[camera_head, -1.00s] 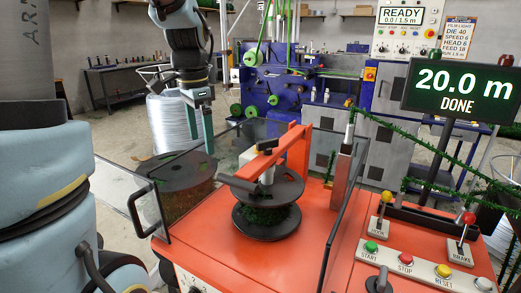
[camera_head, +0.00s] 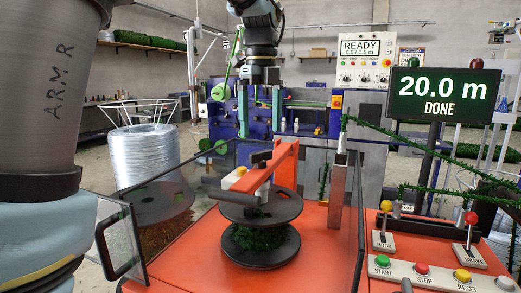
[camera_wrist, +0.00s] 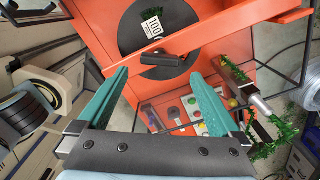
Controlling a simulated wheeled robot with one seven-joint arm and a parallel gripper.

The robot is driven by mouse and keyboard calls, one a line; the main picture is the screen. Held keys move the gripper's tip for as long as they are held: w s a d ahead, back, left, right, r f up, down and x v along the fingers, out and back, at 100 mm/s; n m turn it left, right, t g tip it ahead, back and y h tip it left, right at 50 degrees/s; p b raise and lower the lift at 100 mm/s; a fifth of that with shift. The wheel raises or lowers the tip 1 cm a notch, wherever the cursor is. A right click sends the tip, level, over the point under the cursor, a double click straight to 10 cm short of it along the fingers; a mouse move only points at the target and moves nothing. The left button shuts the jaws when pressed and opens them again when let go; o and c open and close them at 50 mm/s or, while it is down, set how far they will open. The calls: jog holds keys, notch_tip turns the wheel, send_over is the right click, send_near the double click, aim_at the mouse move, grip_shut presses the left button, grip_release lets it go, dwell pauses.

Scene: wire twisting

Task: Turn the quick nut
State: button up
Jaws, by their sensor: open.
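My gripper (camera_head: 260,127) points down with its two teal fingers apart and empty, above and behind the spool. In the wrist view my gripper (camera_wrist: 160,76) frames a short black handle (camera_wrist: 164,59), which lies just beyond the fingertips and appears to be the quick nut. In the head view a small black piece (camera_head: 261,157) sits by the orange arm (camera_head: 276,168) over the spool; it looks like the same part. The black spool (camera_head: 261,207) holds green tinsel wire between its discs. No contact between my fingers and the handle shows.
Clear guard panels (camera_head: 345,218) surround the spool on the orange machine. A grey post (camera_head: 336,185) stands to the right. The control panel (camera_head: 425,272) with buttons and levers is at the front right, below a display (camera_head: 444,96) reading 20.0 m DONE.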

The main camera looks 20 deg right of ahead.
aim_at(261, 151)
notch_tip(261, 151, down, 6)
jog(key=shift+f, duration=0.1)
dwell(0.4)
jog(key=c, duration=1.2)
